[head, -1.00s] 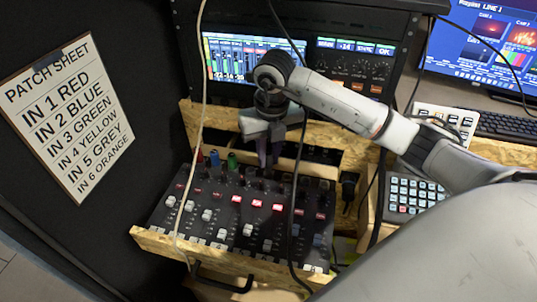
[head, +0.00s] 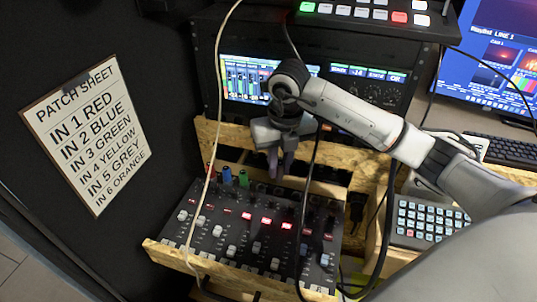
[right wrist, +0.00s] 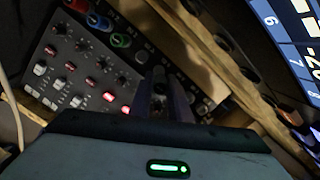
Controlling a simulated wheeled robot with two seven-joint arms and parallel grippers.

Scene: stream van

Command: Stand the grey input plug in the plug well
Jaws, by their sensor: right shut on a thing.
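My right gripper (head: 277,172) points down above the back edge of the mixer, to the right of the green plug. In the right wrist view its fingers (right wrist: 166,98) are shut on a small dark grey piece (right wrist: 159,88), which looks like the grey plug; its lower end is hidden. Red (right wrist: 78,5), blue (right wrist: 98,21) and green (right wrist: 121,40) plugs stand in the mixer's back row, apart from the fingers. I cannot tell for certain which opening is the plug well. My left gripper is not in view.
The mixer (head: 225,238) has lit red buttons and faders. A pale cable (head: 209,160) and a dark cable (head: 309,180) hang across it. A wooden board (head: 225,133) and a screen rack stand behind. A keypad (head: 425,222) lies right, a patch sheet (head: 88,130) left.

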